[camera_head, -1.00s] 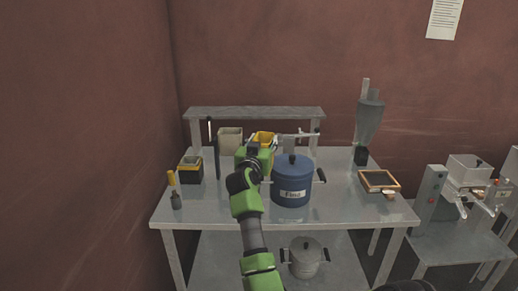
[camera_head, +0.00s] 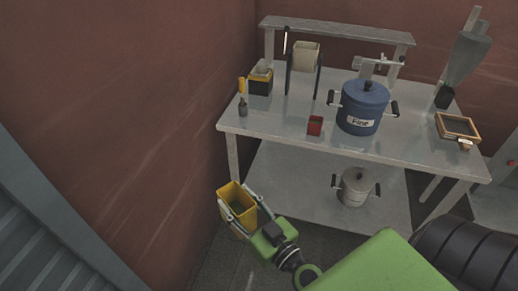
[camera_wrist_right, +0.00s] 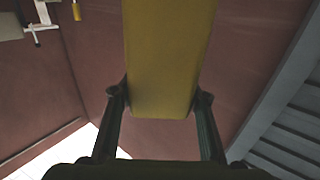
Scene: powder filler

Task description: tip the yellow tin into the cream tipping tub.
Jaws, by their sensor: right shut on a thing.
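The yellow tin (camera_head: 235,198) is in my right gripper (camera_head: 240,206), held off the table, low and to the left of its front edge. Its open top faces up in the head view, and its inside looks dark. In the right wrist view the tin (camera_wrist_right: 168,55) fills the upper middle, between the two fingers of the right gripper (camera_wrist_right: 158,95), which are shut on its sides. The cream tipping tub (camera_head: 304,58) hangs between dark posts at the back of the table, well apart from the tin. My left gripper is out of view.
The metal table (camera_head: 280,128) carries a blue "Fine" pot (camera_head: 362,105), a small red box (camera_head: 315,125), a black-and-yellow box (camera_head: 260,82), a brush (camera_head: 242,100) and a framed sieve (camera_head: 457,127). A grey pot (camera_head: 355,187) stands on the lower shelf. Brown walls close the left side.

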